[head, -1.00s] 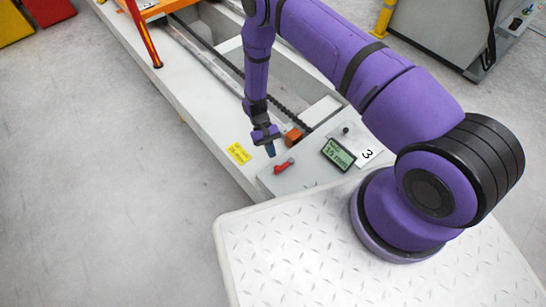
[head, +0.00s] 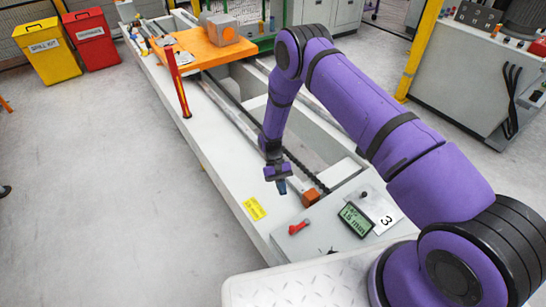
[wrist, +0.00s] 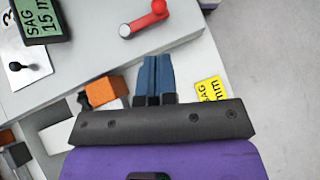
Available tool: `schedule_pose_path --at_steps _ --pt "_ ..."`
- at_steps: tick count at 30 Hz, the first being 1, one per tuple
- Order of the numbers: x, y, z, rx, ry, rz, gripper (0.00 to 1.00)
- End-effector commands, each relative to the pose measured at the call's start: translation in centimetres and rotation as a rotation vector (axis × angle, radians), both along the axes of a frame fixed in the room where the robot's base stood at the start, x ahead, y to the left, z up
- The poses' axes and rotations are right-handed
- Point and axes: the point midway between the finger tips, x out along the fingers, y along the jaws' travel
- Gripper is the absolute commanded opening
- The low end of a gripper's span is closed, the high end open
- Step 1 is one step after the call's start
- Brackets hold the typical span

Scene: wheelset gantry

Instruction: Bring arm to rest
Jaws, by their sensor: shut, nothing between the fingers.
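My purple arm reaches out over the long white gantry bed (head: 220,155). My gripper (head: 282,187) hangs pointing down above the near end of the bed, close to the control panel. Its blue fingers are closed together with nothing between them, as the wrist view (wrist: 153,72) also shows. A red-handled lever (head: 299,227) lies on the panel in front of it, and shows beyond the fingertips in the wrist view (wrist: 145,18). The gripper appears apart from it.
A display reading SAG 15 mm (head: 356,220) and a 3 label (head: 386,221) sit on the panel. An orange block (head: 310,197) and yellow sticker (head: 254,208) are near my gripper. A red post (head: 177,83) and orange carriage (head: 210,48) stand farther along.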

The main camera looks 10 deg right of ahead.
Motion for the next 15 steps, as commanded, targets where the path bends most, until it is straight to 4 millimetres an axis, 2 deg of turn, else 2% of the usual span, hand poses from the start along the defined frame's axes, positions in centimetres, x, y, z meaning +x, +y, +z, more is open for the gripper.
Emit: schedule_pose_path --at_steps 5,8,11,15 --pt "0.1 0.0 0.1 0.000 -0.002 0.000 0.00" --pt "0.5 0.0 1.1 0.003 -0.015 -0.001 0.00" --pt "1.6 -0.1 3.5 0.011 -0.046 -0.004 0.00" --pt "3.3 -0.5 8.2 0.023 -0.107 -0.010 0.00"
